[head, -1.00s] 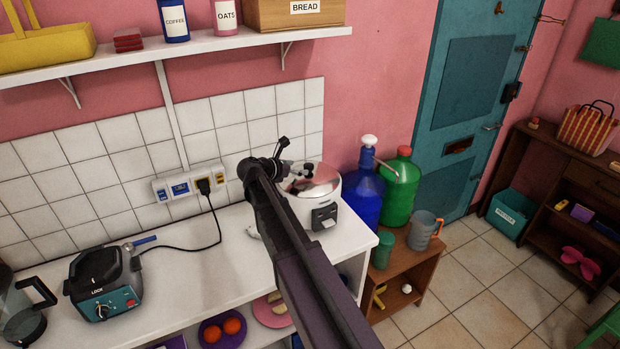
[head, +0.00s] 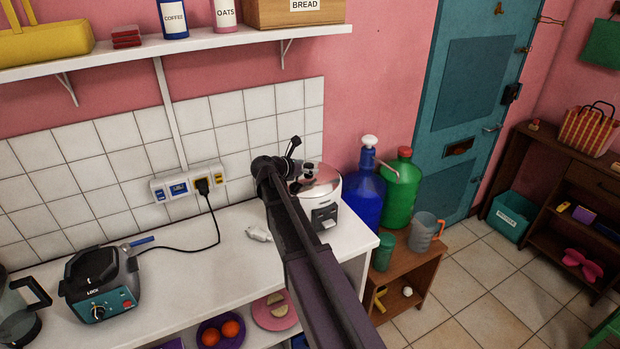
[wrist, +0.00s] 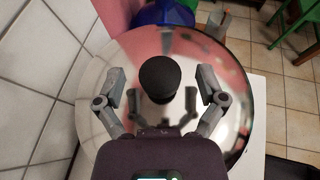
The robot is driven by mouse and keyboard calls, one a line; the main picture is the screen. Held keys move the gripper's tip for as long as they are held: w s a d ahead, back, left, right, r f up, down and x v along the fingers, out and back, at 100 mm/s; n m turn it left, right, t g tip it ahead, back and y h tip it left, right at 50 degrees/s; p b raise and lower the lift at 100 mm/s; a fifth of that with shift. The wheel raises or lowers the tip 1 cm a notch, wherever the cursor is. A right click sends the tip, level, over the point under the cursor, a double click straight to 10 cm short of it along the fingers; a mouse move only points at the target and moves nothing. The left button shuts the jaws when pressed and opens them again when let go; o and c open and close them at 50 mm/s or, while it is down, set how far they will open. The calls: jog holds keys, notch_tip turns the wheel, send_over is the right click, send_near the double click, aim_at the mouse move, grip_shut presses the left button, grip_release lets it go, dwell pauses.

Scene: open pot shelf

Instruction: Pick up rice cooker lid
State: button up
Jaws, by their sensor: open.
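The rice cooker (head: 318,212) is white and stands at the right end of the white counter. Its shiny, reflective lid (head: 324,180) is on top of it in the head view, partly hidden by my arm. In the wrist view the round lid (wrist: 222,70) fills most of the picture, with a black knob (wrist: 160,80) at its middle. My gripper (wrist: 161,88) is open, one finger on each side of the knob, with gaps between fingers and knob. In the head view my gripper (head: 296,178) is small and dark at the lid; contact cannot be told.
A blue bottle (head: 366,190) and a green bottle (head: 401,187) stand just right of the cooker. The tiled wall (head: 110,150) is close behind, with a socket strip (head: 188,184).

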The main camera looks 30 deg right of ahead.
aim_at(308, 166)
dwell(0.3)
grip_shut()
jog(key=shift+r, duration=0.25)
notch_tip(308, 166, up, 3)
jog(key=p, duration=0.3)
jog(key=shift+s+a+r+p, duration=0.1)
jog(key=shift+s+r+p, duration=0.15)
jog(key=shift+p, duration=0.3)
jog(key=s+a, duration=0.3)
jog(key=s, duration=0.3)
jog(key=s+a+r, duration=0.1)
jog(key=s+a, duration=0.3)
jog(key=s, duration=0.3)
jog(key=shift+s+a+p, duration=0.25)
jog(key=shift+s+p, duration=0.05)
jog(key=shift+p, duration=0.15)
